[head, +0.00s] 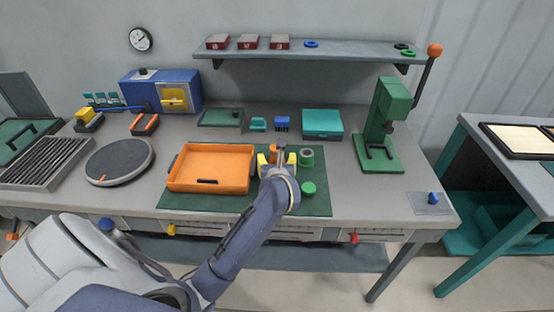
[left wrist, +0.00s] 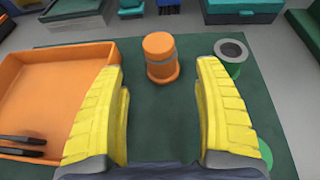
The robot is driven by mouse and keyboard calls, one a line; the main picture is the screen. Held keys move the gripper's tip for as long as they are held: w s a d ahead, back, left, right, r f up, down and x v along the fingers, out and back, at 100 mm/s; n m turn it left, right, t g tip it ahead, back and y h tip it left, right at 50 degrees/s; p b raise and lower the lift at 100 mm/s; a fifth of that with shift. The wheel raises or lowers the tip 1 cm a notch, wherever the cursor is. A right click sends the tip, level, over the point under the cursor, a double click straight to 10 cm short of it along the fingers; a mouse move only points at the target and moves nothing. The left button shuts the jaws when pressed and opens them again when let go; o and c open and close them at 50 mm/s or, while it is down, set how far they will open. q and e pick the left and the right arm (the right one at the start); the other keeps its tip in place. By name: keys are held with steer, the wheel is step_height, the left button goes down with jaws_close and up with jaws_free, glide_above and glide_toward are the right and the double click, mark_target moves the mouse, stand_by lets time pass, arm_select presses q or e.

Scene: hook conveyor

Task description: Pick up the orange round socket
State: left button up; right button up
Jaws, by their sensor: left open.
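The orange round socket (left wrist: 160,58) stands upright on the dark green mat (left wrist: 165,130), seen in the left wrist view. In the head view my left gripper (head: 277,160) is over the mat, right of the orange tray, and mostly covers the socket. My right gripper shows in neither view.
An orange tray (head: 211,188) is close on the left of the gripper. A green ring-topped piece (left wrist: 229,57) stands just right of the socket, and a green round piece (head: 308,188) is nearer the front. A green press (head: 385,120) stands farther right.

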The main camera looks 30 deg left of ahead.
mark_target(277, 155)
arm_select(q)
steer(key=shift+x, duration=3.85)
steer(key=shift+d, duration=0.1)
jaws_close()
